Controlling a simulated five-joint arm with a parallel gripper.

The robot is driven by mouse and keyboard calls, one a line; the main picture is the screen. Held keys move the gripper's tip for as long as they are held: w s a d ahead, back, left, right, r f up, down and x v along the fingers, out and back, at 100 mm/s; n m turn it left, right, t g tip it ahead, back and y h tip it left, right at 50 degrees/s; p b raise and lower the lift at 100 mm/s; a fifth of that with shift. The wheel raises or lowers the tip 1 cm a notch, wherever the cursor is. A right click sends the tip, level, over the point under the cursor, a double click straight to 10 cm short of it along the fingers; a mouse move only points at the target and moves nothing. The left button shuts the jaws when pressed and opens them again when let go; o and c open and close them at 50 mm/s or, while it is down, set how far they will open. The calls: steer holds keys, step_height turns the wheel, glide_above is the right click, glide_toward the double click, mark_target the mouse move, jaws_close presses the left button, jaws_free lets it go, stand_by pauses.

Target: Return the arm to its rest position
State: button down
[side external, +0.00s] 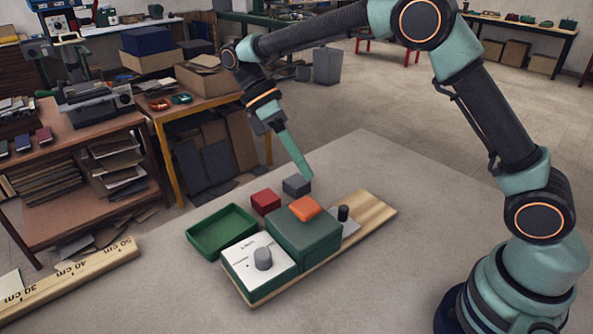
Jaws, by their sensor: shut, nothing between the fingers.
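My arm reaches in from the right side of the side external view. My gripper (308,176) points down, its fingers shut with nothing between them. Its tip is just above and beside a grey block (296,186); I cannot tell whether it touches the block. An orange block (305,208) lies on top of a dark green box (303,240), a little below the gripper tip in the picture. A red block (265,202) sits to the left of the grey one.
The green box stands on a wooden board (378,209) with a white-topped knob unit (259,265) and a black knob (343,213). An open green tray (221,232) lies to the left. A large ruler (70,272) is at the left edge. The right of the table (400,280) is clear.

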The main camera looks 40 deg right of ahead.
steer(key=s+d+r+m+t+y, duration=0.1)
steer(key=s+d+r+m+t, duration=0.4)
steer(key=s+d+m+t, duration=0.3)
steer(key=shift+s+d+r+m+t+y, duration=0.35)
steer(key=shift+d+m+t, duration=0.4)
steer(key=shift+m+t, duration=1.25)
steer(key=c, duration=1.5)
jaws_free()
steer(key=shift+n+t, duration=0.4)
steer(key=shift+c, duration=0.2)
